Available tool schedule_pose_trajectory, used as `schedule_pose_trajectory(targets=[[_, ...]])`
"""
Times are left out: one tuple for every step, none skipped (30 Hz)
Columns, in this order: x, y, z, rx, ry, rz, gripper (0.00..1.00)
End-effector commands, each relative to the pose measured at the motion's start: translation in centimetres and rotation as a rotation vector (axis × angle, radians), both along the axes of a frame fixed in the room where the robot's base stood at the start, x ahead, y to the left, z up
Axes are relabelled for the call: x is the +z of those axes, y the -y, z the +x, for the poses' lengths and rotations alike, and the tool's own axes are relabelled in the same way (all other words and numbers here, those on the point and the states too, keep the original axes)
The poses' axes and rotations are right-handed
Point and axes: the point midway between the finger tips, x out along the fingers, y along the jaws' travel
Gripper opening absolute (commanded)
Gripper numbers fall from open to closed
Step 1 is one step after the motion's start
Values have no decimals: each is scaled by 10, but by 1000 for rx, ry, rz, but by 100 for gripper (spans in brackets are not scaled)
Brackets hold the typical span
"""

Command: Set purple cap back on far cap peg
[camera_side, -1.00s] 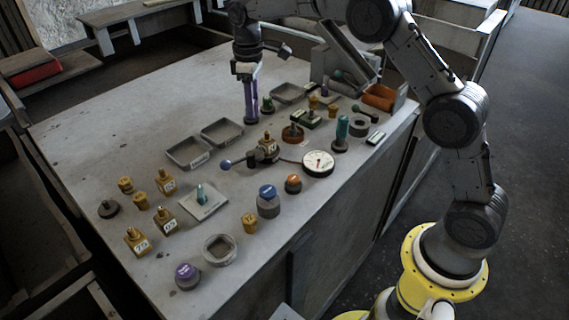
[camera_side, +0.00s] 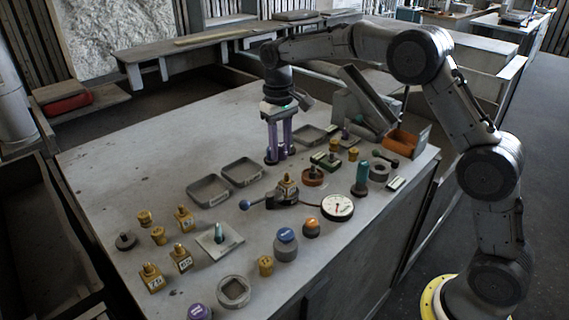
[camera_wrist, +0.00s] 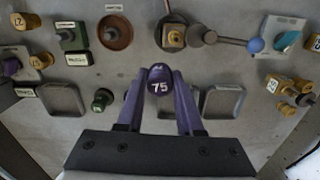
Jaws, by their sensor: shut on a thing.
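My gripper (camera_side: 280,157) points down over the far part of the table, its two purple fingers apart at the top. In the wrist view my gripper (camera_wrist: 160,92) is shut on a dark purple cap (camera_wrist: 160,80) marked 75, held between the fingertips. In the side view the fingers largely hide this cap, and I cannot tell whether it touches the table. Another purple-topped piece (camera_side: 199,312) stands at the near left edge, cut by the frame. I cannot make out which support is the far cap peg.
Two grey trays (camera_side: 208,191) (camera_side: 241,171) lie beside the gripper. A green knob (camera_wrist: 103,99) stands close by. A clamp with a blue ball handle (camera_side: 246,204), a dial (camera_side: 337,207) and a blue-capped post (camera_side: 286,243) stand nearer. An orange bin (camera_side: 402,143) is at right.

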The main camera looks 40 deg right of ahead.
Motion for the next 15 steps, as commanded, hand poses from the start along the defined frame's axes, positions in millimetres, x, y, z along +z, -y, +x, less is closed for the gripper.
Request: schedule_pose_trajectory(targets=[[10, -5, -12, -5, 3, 0, 0], [14, -7, -18, -8, 3, -1, 0], [20, -10, -25, -8, 6, -1, 0], [24, -12, -30, -8, 8, -1, 0], [28, -14, -33, -6, 12, -1, 0], [32, -16, -37, -2, 17, 0, 0], [34, -17, -40, 0, 19, 0, 0], [38, -18, -40, 3, 27, 0, 0], [39, -19, -41, 6, 31, 1, 0], [39, -20, -42, 7, 32, 1, 0], [38, -21, -42, 9, 33, 1, 0], [36, -21, -41, 10, 34, 1, 0], [33, -21, -41, 10, 34, 1, 0], [31, -21, -41, 10, 33, 1, 0], [27, -21, -42, 10, 32, 1, 0]])
